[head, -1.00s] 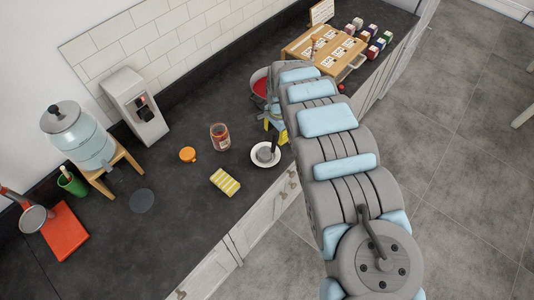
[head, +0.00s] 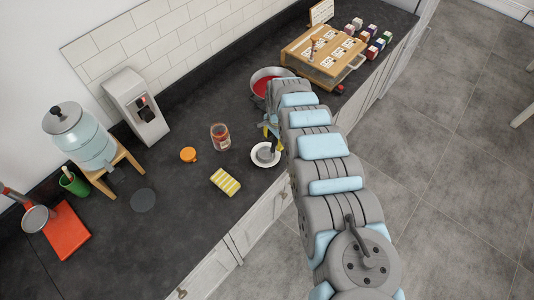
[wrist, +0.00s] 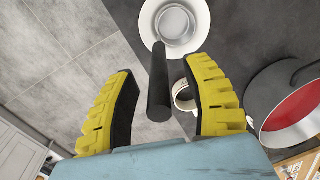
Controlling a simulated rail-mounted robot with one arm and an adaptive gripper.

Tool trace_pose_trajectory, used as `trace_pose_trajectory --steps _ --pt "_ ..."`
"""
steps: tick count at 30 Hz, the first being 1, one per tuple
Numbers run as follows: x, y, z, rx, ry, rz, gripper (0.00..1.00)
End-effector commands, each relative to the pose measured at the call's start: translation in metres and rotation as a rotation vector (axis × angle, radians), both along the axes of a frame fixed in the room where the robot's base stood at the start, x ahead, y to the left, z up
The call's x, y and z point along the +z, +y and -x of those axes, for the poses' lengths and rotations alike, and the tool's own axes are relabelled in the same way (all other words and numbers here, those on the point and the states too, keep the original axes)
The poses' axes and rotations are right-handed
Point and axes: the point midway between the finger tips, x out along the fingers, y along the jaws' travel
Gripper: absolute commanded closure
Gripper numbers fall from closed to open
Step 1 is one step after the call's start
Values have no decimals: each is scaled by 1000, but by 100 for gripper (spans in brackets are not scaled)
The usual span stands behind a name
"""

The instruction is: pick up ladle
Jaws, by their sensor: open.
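The ladle rests on a white plate (head: 257,162) near the counter's front edge. In the wrist view its grey bowl (wrist: 174,23) lies on the plate (wrist: 200,40), and its thick dark handle (wrist: 158,88) points toward my gripper (wrist: 163,70). My gripper is open, with one yellow finger on each side of the handle. I cannot tell whether either finger touches it. In the head view my gripper (head: 268,129) is mostly hidden by my arm, just behind the plate.
A pot with red contents (head: 260,86) stands behind my gripper; it is at right in the wrist view (wrist: 293,106). A white cup (wrist: 184,96) is close beside the handle.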

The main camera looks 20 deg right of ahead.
Motion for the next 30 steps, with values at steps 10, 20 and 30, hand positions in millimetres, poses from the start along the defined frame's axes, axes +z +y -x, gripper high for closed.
trace_pose_trajectory --steps 10,20,30 --pt "-20 1 -2 1 -1 0 50" --pt "-23 1 -1 0 1 0 50" --pt "-23 1 -1 0 1 0 100"
